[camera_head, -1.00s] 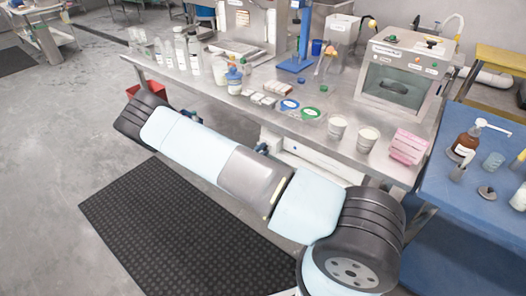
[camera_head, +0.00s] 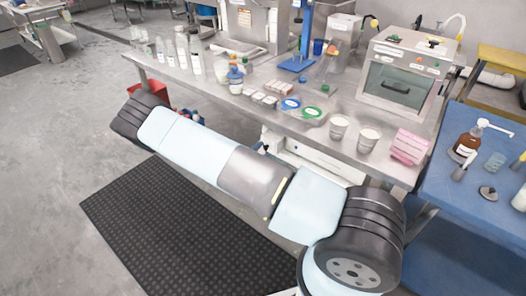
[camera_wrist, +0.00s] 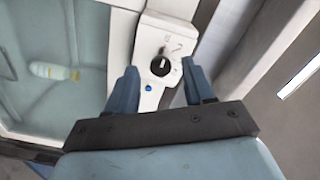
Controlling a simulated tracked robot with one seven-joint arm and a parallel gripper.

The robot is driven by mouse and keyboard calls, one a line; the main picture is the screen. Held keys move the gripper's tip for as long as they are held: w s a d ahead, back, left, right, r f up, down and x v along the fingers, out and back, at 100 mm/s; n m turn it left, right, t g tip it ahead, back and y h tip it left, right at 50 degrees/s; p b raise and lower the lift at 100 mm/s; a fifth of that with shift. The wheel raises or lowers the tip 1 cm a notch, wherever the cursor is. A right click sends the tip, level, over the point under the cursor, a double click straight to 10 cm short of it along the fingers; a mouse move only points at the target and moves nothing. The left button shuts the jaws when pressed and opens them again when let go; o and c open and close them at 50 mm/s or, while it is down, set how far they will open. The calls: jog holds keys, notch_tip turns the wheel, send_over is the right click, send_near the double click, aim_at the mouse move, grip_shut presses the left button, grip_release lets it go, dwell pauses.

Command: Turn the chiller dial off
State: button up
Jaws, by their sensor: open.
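The chiller dial (camera_wrist: 160,66) is a round black knob with a white mark, set on a white control panel (camera_wrist: 175,35) in the wrist view. A small blue button or light (camera_wrist: 148,88) sits just below it. My gripper (camera_wrist: 160,78) is open, with one blue finger to the left of the dial and one to the right. Nothing is between the fingers except the view of the dial, and I cannot tell how close they are to it. In the head view the dial and my fingers are hidden; a white unit (camera_head: 312,160) shows below the steel bench.
A glass-fronted compartment (camera_wrist: 55,40) with a bottle (camera_wrist: 54,71) lies left of the panel. The steel bench (camera_head: 215,95) carries several bottles, cups and a glass-fronted box (camera_head: 400,80). A blue table (camera_head: 450,200) stands at right. A black mat (camera_head: 180,225) covers the floor.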

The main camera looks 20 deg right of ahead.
jog(key=v, duration=1.2)
jog(key=s+d+r+m+g+y, duration=0.2)
jog(key=s+d+r+m+g, duration=0.15)
jog(key=r+m, duration=0.6)
jog(key=s+d+r+m+g+y, duration=0.2)
jog(key=d+r+m+g, duration=0.15)
jog(key=r+m, duration=0.65)
jog(key=s+d+r+m+g+y, duration=0.2)
jog(key=s+d+r+m+g, duration=0.15)
jog(key=r+m, duration=0.6)
jog(key=s+r+m+t+y, duration=0.5)
jog(key=s+r+m+y, duration=0.3)
jog(key=s+r+m, duration=1.1)
jog(key=shift+s+d+r+m+y, duration=0.3)
jog(key=shift+s+d+r, duration=0.2)
jog(key=shift+r, duration=0.7)
jog(key=shift+t, duration=0.25)
jog(key=shift+c, duration=0.4)
